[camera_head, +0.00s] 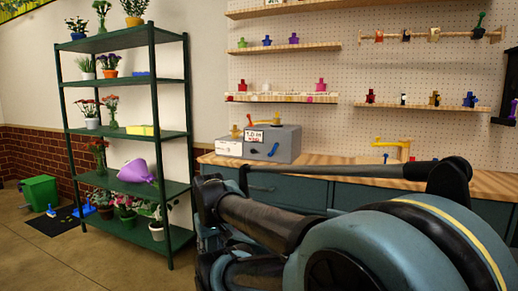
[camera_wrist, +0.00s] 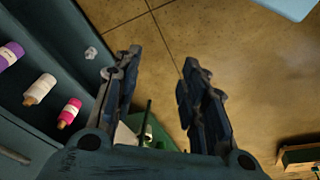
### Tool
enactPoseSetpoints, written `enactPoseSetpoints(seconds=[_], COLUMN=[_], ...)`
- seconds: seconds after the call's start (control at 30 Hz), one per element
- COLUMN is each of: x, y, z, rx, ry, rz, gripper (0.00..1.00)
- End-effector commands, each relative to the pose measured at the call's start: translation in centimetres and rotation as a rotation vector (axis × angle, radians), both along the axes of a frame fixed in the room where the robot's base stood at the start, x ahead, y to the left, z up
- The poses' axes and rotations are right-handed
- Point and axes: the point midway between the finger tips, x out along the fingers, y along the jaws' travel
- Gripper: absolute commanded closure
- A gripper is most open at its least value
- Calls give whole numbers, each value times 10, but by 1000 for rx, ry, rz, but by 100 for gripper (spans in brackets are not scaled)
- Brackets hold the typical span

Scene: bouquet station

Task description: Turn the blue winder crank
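A grey box (camera_head: 286,141) stands on the wooden counter in the head view. A small blue crank handle (camera_head: 273,149) sits on its front, slanting up to the right; a dark knob is to its left. My gripper (camera_wrist: 160,60) shows in the wrist view with its two dark fingers apart and nothing held between them. It points down towards the tan floor, away from the box. The crank is not seen in the wrist view. In the head view my arm fills the lower right, and I cannot make out the gripper there.
The wooden counter (camera_head: 330,176) runs along the pegboard wall. A yellow fixture (camera_head: 390,144) stands on it. A green rack (camera_head: 120,134) with potted flowers is at left. In the wrist view, purple (camera_wrist: 10,54), white (camera_wrist: 39,88) and pink (camera_wrist: 69,111) bottles sit at left.

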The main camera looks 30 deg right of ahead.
Motion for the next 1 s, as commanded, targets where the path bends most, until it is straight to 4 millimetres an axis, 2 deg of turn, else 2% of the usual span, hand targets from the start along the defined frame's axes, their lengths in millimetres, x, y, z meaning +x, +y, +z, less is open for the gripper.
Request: enactPoseSetpoints(seconds=[0.27,0.4,0.6,0.8,1.0], x=[68,101,142,179,212], y=[-91,-139,-196,-237,-263], z=[31,57,99,142,174], rx=[-411,-667,-1029,-1374,-1667], ry=[-94,-89,1,188,459], rz=[236,394,632,886,1146], gripper=[61,61,61,61,61])
